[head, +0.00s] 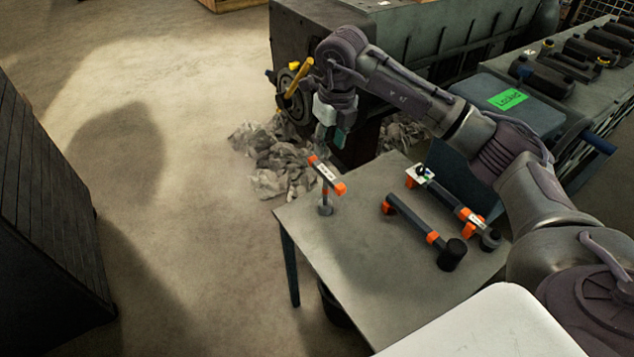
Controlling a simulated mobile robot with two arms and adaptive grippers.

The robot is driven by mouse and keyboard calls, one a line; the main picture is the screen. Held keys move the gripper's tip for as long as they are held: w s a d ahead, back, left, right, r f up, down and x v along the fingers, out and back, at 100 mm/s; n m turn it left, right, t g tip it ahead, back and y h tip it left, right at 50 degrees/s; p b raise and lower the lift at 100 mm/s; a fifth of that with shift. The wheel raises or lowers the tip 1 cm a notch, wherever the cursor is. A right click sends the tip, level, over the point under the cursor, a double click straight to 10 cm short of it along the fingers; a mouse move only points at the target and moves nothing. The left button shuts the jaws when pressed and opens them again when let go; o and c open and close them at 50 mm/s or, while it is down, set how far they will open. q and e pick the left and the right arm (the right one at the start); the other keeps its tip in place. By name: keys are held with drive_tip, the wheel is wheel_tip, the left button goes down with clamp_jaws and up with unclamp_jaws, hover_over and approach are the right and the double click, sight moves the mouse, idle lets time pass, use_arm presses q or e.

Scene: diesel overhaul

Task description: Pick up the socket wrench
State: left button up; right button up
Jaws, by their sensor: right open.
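Three tools with orange parts are on the grey table (370,270). The one that looks like the socket wrench, a T-handled tool (325,187), stands upright near the left corner, with orange handle ends, a pale label and a round grey foot. A long bar (408,218) with a black cylindrical end lies in the middle. Another bar (447,196) with a white tag lies to its right. My right gripper (331,138) is open and empty, pointing down just above the T-handled tool; I cannot tell the exact gap. My left gripper is out of view.
A large engine (330,40) stands behind the table, with a yellow handle (299,77) on its end. Crumpled rags (272,160) lie on the floor. A bench with a green-labelled case (508,98) is at right. A dark cabinet (45,220) stands left. The floor between is clear.

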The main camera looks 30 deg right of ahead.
sight(325, 179)
drive_tip(key=f, duration=0.7)
drive_tip(key=shift+w+a+f, duration=0.1)
drive_tip(key=shift+w+f, duration=0.2)
drive_tip(key=shift+f, duration=0.6)
drive_tip(key=f, duration=0.2)
drive_tip(key=f+p, duration=0.1)
drive_tip(key=shift+w+f, duration=0.45)
drive_tip(key=shift+f, duration=0.25)
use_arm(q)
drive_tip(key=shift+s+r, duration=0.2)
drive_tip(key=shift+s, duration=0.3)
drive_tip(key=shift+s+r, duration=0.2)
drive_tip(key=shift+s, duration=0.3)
use_arm(e)
clamp_jaws()
